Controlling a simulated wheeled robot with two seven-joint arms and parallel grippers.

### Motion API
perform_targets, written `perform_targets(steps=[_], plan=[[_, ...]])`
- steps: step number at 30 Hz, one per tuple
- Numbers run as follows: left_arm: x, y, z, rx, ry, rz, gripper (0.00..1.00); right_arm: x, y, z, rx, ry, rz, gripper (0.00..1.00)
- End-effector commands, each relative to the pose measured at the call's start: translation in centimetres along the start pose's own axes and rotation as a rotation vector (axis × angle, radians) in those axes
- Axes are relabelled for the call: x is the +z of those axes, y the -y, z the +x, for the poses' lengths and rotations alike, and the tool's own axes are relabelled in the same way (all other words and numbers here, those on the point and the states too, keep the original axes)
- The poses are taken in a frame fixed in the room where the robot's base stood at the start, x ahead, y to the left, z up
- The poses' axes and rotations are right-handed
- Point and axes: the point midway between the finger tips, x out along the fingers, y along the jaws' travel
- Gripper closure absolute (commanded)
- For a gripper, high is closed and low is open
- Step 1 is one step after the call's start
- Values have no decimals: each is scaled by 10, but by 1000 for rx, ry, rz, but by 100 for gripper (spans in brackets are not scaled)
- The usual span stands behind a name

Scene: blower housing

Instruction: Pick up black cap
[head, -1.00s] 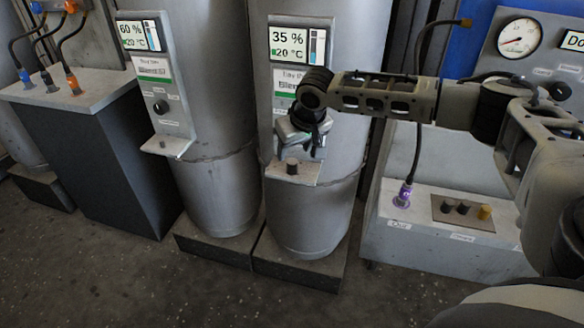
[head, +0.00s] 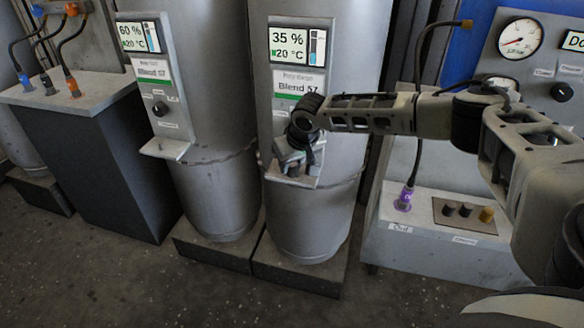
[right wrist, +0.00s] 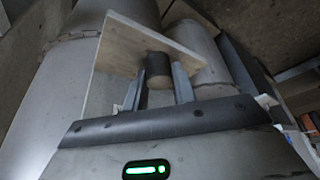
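The black cap (right wrist: 158,70) stands on the small light shelf (right wrist: 130,45) of the middle tank's panel. In the right wrist view it is between the two fingers of my right gripper (right wrist: 160,82), one finger close on each side. The fingers look open around it, and I cannot make out firm contact. In the head view my right gripper (head: 292,163) is low over the same shelf (head: 305,182) and mostly hides the cap. My left gripper is not in view.
The tank (head: 310,215) rises right behind the shelf. A second tank with a similar shelf (head: 165,149) is to the left.

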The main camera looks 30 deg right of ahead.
Motion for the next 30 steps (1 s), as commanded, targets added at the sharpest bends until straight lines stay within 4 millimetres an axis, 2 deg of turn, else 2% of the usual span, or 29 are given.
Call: perform_targets(steps=[11, 17, 20, 23, 28, 30], plan=[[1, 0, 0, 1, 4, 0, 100, -1, 0, -2, 0, 0, 0, 95], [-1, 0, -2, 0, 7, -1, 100, -8, 0, -18, -1, -1, 1, 95], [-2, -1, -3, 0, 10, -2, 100, -12, 0, -34, -2, 0, 0, 95], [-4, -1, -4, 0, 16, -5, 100, -5, 4, -57, -1, -1, -3, 95], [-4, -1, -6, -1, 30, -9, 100, 9, 14, -106, -1, -3, -4, 95], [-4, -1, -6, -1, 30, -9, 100, 24, 19, -118, 0, 2, -4, 95]])
